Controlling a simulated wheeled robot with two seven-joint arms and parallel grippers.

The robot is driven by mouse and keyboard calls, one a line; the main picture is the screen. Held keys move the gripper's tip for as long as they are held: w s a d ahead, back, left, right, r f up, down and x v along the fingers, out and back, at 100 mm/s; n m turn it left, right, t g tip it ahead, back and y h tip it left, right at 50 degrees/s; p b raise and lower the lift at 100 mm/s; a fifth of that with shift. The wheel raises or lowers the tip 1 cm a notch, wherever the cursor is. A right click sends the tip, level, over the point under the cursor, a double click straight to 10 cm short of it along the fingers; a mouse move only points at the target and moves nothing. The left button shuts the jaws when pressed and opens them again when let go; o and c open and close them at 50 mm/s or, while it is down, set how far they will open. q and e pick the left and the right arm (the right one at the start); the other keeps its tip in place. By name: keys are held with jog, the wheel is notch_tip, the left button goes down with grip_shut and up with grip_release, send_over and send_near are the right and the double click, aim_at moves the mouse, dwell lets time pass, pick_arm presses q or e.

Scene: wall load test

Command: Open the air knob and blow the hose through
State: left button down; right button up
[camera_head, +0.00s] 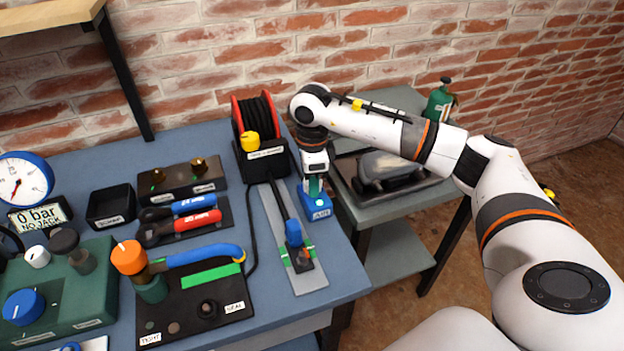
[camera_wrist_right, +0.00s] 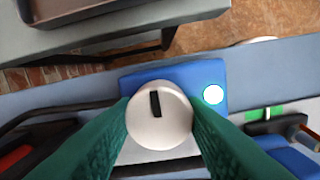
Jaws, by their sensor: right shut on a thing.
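A blue box (camera_head: 317,208) with a small label stands at the right end of the blue bench. In the right wrist view the box (camera_wrist_right: 150,80) carries a round pale knob (camera_wrist_right: 158,125) with a black mark. My right gripper (camera_head: 315,187) reaches down onto the box from above. Its green fingers (camera_wrist_right: 160,130) are shut on the knob's two sides. The gripper hides the knob in the head view. A black hose (camera_head: 258,116) is wound on a red-sided reel (camera_head: 236,118) at the back of the bench. My left gripper is not in view.
A pale dot (camera_wrist_right: 213,94) shows beside the knob. A grey plate (camera_head: 307,283) with a blue-tipped bar lies close by. Left are a dark board (camera_head: 185,308), a green box (camera_head: 75,290) and a gauge (camera_head: 22,180). A grey side table (camera_head: 360,209) stands right.

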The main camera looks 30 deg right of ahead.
jog(key=shift+r, duration=0.15)
jog(key=o, duration=1)
notch_tip(320, 180, up, 12)
jog(key=shift+s+f+b, duration=0.1)
jog(key=shift+b, duration=0.3)
